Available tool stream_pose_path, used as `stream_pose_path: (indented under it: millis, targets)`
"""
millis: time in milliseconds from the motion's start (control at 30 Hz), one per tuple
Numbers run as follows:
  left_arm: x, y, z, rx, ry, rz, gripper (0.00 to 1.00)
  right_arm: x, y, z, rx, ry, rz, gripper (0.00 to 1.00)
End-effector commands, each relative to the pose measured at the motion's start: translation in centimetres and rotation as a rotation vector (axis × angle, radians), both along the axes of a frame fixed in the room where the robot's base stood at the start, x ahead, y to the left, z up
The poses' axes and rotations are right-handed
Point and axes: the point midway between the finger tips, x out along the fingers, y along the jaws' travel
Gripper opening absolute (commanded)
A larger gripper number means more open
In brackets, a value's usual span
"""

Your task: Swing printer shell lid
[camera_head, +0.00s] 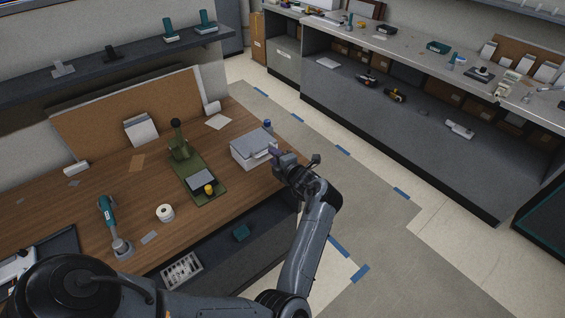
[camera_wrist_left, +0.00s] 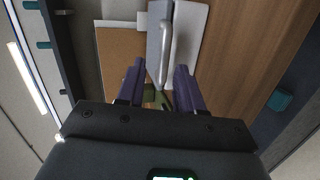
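The printer (camera_head: 250,148) is a pale grey box at the right end of the wooden workbench. Its grey lid looks flat and closed in the head view. In the wrist view the printer (camera_wrist_left: 188,40) shows ahead of my left gripper, with a bar-like silver handle (camera_wrist_left: 164,52) on it. My left gripper (camera_head: 277,152) is beside the printer's right side. In the wrist view its purple fingers (camera_wrist_left: 160,88) are spread, with the near end of the handle between them in the picture. I cannot tell whether they touch it. My right gripper is not in view.
On the workbench (camera_head: 95,218) are a green stand (camera_head: 185,165), a tape roll (camera_head: 165,213) and a teal hand tool (camera_head: 108,215). A small blue-capped bottle (camera_head: 267,126) stands behind the printer. The aisle floor to the right is clear.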

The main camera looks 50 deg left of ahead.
Motion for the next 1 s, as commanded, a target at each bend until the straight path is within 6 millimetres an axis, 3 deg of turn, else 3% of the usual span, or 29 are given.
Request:
stream_pose_path:
  millis: [200, 367, 600, 1000]
  targets:
    - [0.6, -2.7, 0.3, -0.021, -0.048, 0.128, 0.36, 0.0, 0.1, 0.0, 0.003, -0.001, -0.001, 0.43]
    - [0.5, -2.7, 0.2, -0.021, -0.054, 0.151, 0.36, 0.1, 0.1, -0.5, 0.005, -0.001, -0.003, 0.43]
    - [0.4, -0.6, -0.8, -0.021, -0.055, 0.152, 0.36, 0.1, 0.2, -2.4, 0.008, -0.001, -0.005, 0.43]
    - [0.2, 4.6, -1.9, -0.02, -0.051, 0.149, 0.33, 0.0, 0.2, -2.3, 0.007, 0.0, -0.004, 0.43]
